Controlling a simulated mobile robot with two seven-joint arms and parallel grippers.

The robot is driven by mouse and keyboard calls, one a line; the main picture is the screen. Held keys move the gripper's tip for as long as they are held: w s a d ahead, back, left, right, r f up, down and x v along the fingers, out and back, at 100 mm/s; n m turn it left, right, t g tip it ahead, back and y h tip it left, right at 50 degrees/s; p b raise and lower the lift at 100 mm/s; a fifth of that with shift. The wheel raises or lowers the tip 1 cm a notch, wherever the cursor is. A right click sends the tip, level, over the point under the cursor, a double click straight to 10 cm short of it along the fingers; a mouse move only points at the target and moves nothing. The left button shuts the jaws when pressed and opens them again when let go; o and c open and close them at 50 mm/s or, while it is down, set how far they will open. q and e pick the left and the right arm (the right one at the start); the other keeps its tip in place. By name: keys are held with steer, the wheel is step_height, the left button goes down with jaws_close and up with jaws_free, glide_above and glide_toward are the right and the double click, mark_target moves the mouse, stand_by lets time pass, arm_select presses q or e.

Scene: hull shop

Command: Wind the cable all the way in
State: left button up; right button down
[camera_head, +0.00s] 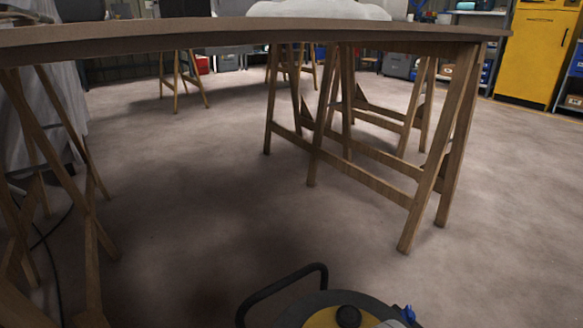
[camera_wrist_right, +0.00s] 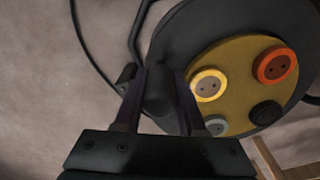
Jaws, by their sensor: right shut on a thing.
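The cable reel (camera_head: 325,317) shows at the bottom edge of the head view, with a yellow face, a black knob and a black tube frame (camera_head: 283,283). Most of it is cut off. In the right wrist view the reel's dark disc (camera_wrist_right: 180,42) has a yellow centre with several round sockets. My right gripper (camera_wrist_right: 160,85) is shut on a black crank knob (camera_wrist_right: 158,98) beside the disc. A thin dark cable (camera_wrist_right: 88,50) runs from the top left towards the reel. My left gripper is not in view.
A wooden table (camera_head: 250,32) spans the top of the head view on trestles (camera_head: 375,180). More trestle legs (camera_head: 92,220) stand at the left, with a thin dark line on the floor there. A yellow cabinet (camera_head: 530,50) stands far right. The middle floor is clear.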

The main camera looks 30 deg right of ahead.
steer(key=c, duration=0.9)
jaws_free()
steer(key=shift+c, duration=0.2)
steer(key=o, duration=0.4)
steer(key=shift+w+a, duration=0.1)
steer(key=shift+o, duration=0.2)
step_height(320, 180, up, 10)
steer(key=p, duration=0.9)
